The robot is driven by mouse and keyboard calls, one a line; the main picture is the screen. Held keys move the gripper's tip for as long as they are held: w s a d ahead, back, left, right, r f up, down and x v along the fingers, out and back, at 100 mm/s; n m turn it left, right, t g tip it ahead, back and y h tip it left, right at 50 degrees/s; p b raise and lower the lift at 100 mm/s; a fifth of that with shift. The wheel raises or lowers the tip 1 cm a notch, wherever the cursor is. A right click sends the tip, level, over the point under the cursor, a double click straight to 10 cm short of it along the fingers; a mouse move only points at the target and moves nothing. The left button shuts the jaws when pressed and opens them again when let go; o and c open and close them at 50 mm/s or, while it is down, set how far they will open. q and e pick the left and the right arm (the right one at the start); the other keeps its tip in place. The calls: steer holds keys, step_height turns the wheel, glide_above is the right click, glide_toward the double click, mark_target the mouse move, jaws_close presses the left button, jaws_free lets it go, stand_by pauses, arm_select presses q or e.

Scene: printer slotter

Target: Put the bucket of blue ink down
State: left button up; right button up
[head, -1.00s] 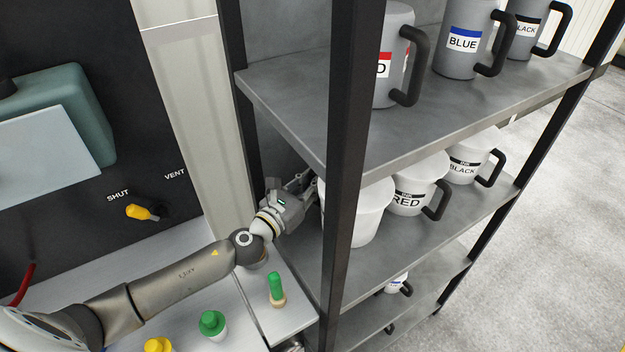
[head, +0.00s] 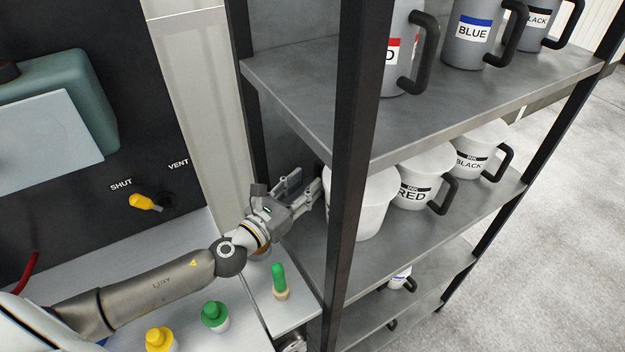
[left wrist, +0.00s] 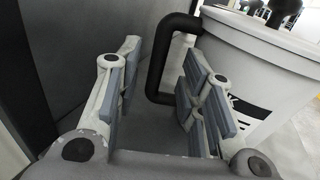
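A white ink bucket (head: 372,212) stands on the middle shelf board (head: 400,228), partly hidden behind the black rack post. Its label is turned away in the head view, so I cannot read its colour. In the left wrist view the bucket (left wrist: 262,60) is at the right, with its black handle (left wrist: 156,62) towards me. My left gripper (head: 307,188) is at the left end of this shelf, beside the bucket. In the left wrist view my left gripper (left wrist: 158,98) is open, its fingers apart and nothing held between them. My right gripper is not in view.
White RED (head: 411,185) and BLACK (head: 470,155) ink buckets stand farther along the same shelf. Grey jugs, one marked BLUE (head: 474,35), stand on the shelf above. The black rack post (head: 345,170) is close to my gripper. Green and yellow knobs stand at lower left.

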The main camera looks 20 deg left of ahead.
arm_select(q)
steer(key=shift+v, duration=1.05)
